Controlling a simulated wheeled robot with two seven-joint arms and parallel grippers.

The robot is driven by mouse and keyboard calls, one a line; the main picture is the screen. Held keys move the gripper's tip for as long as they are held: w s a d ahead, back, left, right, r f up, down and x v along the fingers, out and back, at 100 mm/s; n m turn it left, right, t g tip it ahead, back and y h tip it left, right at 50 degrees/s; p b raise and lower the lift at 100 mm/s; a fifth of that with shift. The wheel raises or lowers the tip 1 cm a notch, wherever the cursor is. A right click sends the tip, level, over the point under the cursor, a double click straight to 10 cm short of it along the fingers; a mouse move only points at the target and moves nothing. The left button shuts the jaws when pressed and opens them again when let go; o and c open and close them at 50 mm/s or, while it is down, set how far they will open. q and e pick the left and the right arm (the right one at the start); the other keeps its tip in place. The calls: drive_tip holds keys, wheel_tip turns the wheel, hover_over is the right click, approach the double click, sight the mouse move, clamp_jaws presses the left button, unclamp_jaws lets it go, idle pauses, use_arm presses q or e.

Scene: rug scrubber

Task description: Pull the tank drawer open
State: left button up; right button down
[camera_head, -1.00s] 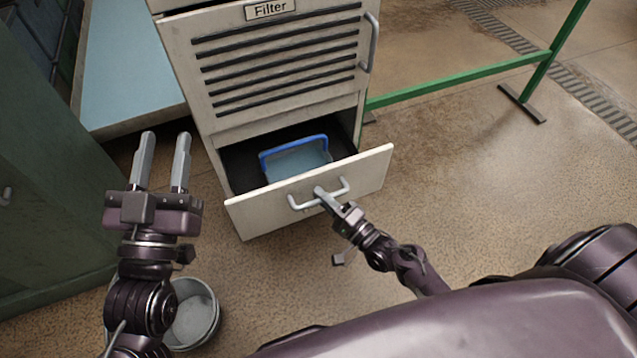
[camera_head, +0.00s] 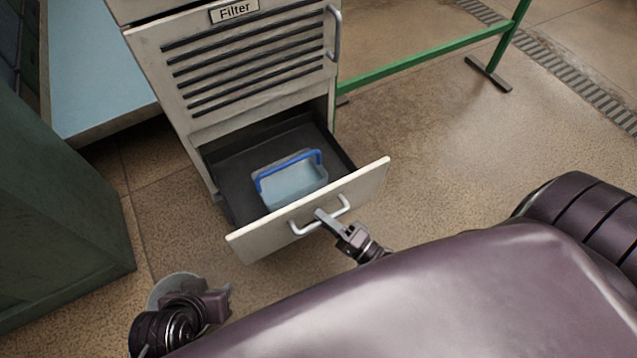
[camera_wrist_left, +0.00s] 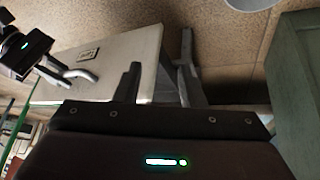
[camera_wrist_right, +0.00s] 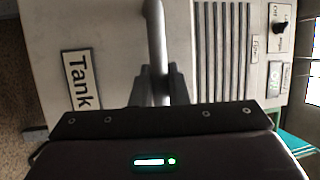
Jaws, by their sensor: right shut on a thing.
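The tank drawer (camera_head: 310,215) is a pale metal drawer at the bottom of the cabinet, pulled well out, with its dark inside showing. Its bar handle (camera_head: 298,230) is on the front panel. My right gripper (camera_head: 322,218) is shut on that handle; the right wrist view shows the handle (camera_wrist_right: 156,40) between the fingers, beside the "Tank" label (camera_wrist_right: 80,80). A pale blue tub with a blue handle (camera_head: 295,186) sits inside the drawer. My left gripper (camera_wrist_left: 160,65) is open and empty in the left wrist view, near the drawer front (camera_wrist_left: 105,60).
The cabinet's "Filter" panel (camera_head: 250,65) is closed above the drawer. A bucket (camera_head: 170,288) on the floor is partly hidden by my left arm. A dark green cabinet (camera_head: 60,215) stands at left, a green rail (camera_head: 425,57) behind at right. Floor at right is clear.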

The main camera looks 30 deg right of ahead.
use_arm(q)
drive_tip(key=shift+s+a+r+g+p, duration=0.1)
drive_tip(key=shift+a+g+p, duration=0.1)
drive_tip(key=shift+a, duration=0.15)
drive_tip(key=shift+s+a+g+p, duration=0.1)
drive_tip(key=shift+a+p, duration=0.1)
drive_tip(key=shift+a, duration=0.1)
use_arm(e)
drive_tip(key=shift+s, duration=1.55)
use_arm(q)
drive_tip(key=shift+y, duration=0.3)
use_arm(e)
drive_tip(key=c, duration=1.4)
unclamp_jaws()
use_arm(q)
drive_tip(key=shift+w, duration=0.1)
drive_tip(key=shift+a, duration=0.1)
use_arm(e)
drive_tip(key=v, duration=0.8)
